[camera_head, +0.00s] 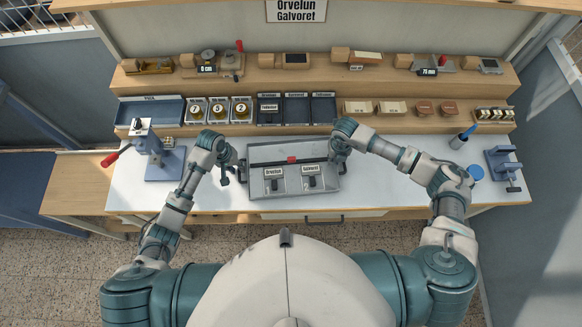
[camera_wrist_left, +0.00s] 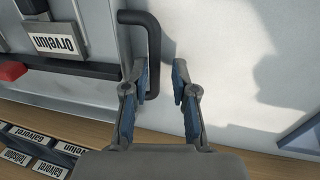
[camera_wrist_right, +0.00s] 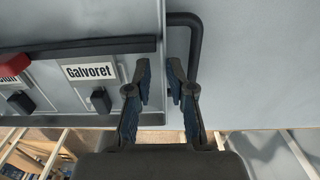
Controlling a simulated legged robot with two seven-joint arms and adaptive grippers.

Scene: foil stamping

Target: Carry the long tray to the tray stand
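The long tray (camera_head: 270,153) is grey and lies on the white worktop in front of me. It has a dark crossbar with a red block, plates reading "Orvelun" and "Galvoret", and a black handle at each end. My left gripper (camera_head: 233,172) is at its left end; in the left wrist view the fingers (camera_wrist_left: 158,78) are apart, with the left handle (camera_wrist_left: 154,45) between them. My right gripper (camera_head: 338,160) is at its right end; its fingers (camera_wrist_right: 159,72) are apart, with the right handle (camera_wrist_right: 194,45) beside the right finger. I cannot identify the tray stand.
A press with a red lever (camera_head: 150,150) stands left of the tray, and a blue-grey fixture (camera_head: 502,165) at far right. A blue round thing (camera_head: 475,173) is near my right arm. Shelves with boxes and dark trays (camera_head: 296,109) line the back.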

